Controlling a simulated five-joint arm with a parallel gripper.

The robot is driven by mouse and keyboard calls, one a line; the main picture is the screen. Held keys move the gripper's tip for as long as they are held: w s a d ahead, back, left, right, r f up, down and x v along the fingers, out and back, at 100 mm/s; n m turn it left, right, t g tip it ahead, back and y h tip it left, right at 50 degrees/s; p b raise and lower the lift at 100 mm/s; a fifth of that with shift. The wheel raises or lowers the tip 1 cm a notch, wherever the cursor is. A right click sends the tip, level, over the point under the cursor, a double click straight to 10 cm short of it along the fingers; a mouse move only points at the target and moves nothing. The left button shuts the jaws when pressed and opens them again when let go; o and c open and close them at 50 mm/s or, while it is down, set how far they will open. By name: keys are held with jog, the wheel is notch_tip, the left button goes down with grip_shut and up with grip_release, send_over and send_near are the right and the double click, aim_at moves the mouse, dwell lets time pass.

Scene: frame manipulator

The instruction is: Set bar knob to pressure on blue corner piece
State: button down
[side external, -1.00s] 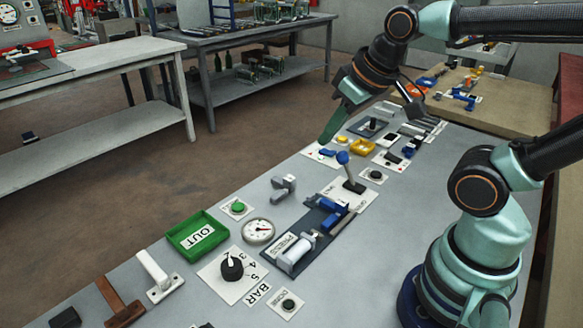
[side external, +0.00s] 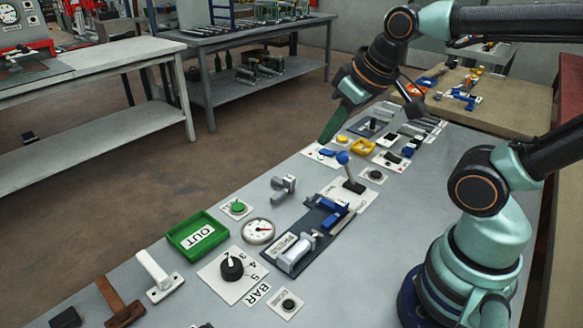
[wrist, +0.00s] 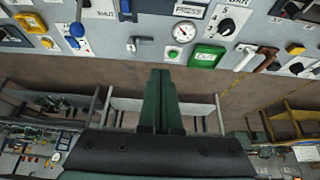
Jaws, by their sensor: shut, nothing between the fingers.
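The bar knob (side external: 232,267) is a black round knob with a white pointer on a white plate with a printed number scale, beside a BAR label. Its pointer stands near the upper edge of the knob; the exact setting is too small to tell. The knob also shows in the wrist view (wrist: 226,27). A blue piece (side external: 332,206) sits in the dark press fixture; I cannot tell for sure that it is the blue corner piece. My gripper (side external: 325,139) is shut and empty, raised beyond the blue-ball lever and well away from the knob. Its green fingers also show in the wrist view (wrist: 160,72).
A round gauge (side external: 258,231) and a green OUT tray (side external: 197,236) stand beside the knob plate. A blue-ball lever (side external: 343,158) rises between my gripper and the knob. A grey clamp-like part (side external: 284,189), a white handle (side external: 157,275) and a DONE button (side external: 289,304) are nearby.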

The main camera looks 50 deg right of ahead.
jog(key=c, duration=0.8)
grip_release()
jog(key=shift+w+a, duration=0.1)
jog(key=o, duration=0.5)
jog(key=shift+w+a+n, duration=0.25)
jog(key=shift+a+n, duration=0.05)
jog(key=shift+o, duration=0.4)
jog(key=w+a+f+n+g, duration=0.3)
jog(key=w+a+n, duration=0.2)
jog(key=a, duration=0.2)
jog(key=shift+w+a+n+y, duration=0.3)
jog(key=shift+n, duration=0.1)
jog(key=n+g, duration=0.3)
jog(key=n, duration=0.3)
send_over(230, 264)
notch_tip(230, 264, down, 10)
jog(key=r, duration=0.1)
jog(key=shift+h, duration=0.4)
notch_tip(230, 264, down, 12)
jog(key=shift+f, duration=0.15)
grip_shut()
